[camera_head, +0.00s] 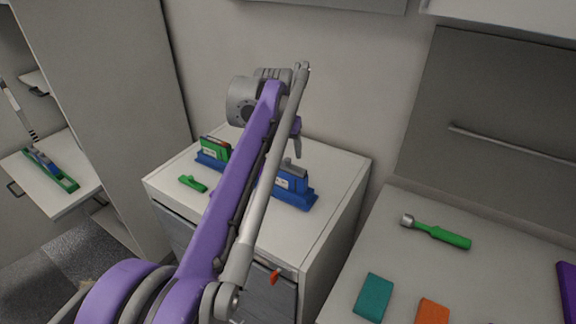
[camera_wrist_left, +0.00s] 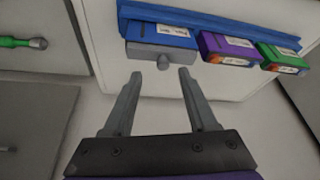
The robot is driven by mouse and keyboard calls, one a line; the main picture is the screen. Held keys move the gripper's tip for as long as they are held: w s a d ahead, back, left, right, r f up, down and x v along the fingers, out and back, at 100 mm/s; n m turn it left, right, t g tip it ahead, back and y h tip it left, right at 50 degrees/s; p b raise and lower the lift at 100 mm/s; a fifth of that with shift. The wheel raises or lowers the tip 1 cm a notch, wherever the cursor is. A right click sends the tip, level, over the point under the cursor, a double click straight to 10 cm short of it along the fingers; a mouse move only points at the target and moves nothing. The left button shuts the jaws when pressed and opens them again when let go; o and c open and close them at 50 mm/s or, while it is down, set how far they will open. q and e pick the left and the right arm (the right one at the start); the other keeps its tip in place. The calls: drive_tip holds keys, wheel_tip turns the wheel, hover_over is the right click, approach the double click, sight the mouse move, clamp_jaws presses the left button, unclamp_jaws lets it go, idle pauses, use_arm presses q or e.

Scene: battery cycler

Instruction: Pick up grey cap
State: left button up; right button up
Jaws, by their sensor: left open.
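The grey cap (camera_wrist_left: 150,50) sits on the end of a blue battery (camera_wrist_left: 157,33) in the left wrist view, with a small round knob sticking out. In the head view the grey cap (camera_head: 294,169) shows small, on top of the blue battery (camera_head: 291,182) in a blue holder (camera_head: 297,200). My left gripper (camera_wrist_left: 160,74) is open and empty, its two fingertips on either side of the knob's line and seemingly just short of it. In the head view the left gripper (camera_head: 297,149) is just above the cap, partly hidden by my arm. My right gripper is not in view.
A purple battery (camera_wrist_left: 228,47) and a green battery (camera_wrist_left: 281,58) stand beside the blue one. The white cabinet top (camera_head: 335,167) also bears a green clip-like object (camera_head: 192,184). A green-handled tool (camera_head: 437,233), a teal block (camera_head: 374,296) and an orange block (camera_head: 432,312) lie on the right-hand counter.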

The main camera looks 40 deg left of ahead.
sight(288, 159)
use_arm(q)
drive_tip(key=x, duration=0.4)
drive_tip(key=shift+a, duration=0.3)
drive_tip(key=shift+r, duration=0.1)
clamp_jaws()
